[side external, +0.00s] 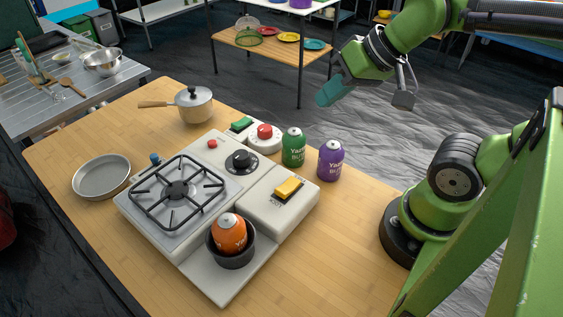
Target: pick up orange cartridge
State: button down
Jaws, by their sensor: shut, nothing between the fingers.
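The orange cartridge (229,233) stands in a dark round holder (232,256) at the front corner of the stove unit. It leans slightly, and its lower part is hidden by the holder's wall. My gripper (328,92) is up in the air at the upper right, beyond the table's back edge and far from the cartridge. Its teal fingertips are together with nothing held.
A stove (150,222) with a black grate fills the table's middle. Green (293,148) and purple (330,160) cartridges stand behind it at the right. A lidded pot (194,104) and a grey pan (101,177) sit at the left. Wood is clear at front left.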

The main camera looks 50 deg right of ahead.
jog(key=c, duration=1.8)
grip_release()
jog(key=o, duration=1.7)
jog(key=shift+c, duration=0.2)
jog(key=n+g+h, duration=0.2)
jog(key=n+g, duration=0.5)
send_over(227, 220)
notch_tip(227, 220, down, 16)
jog(key=shift+f, duration=0.1)
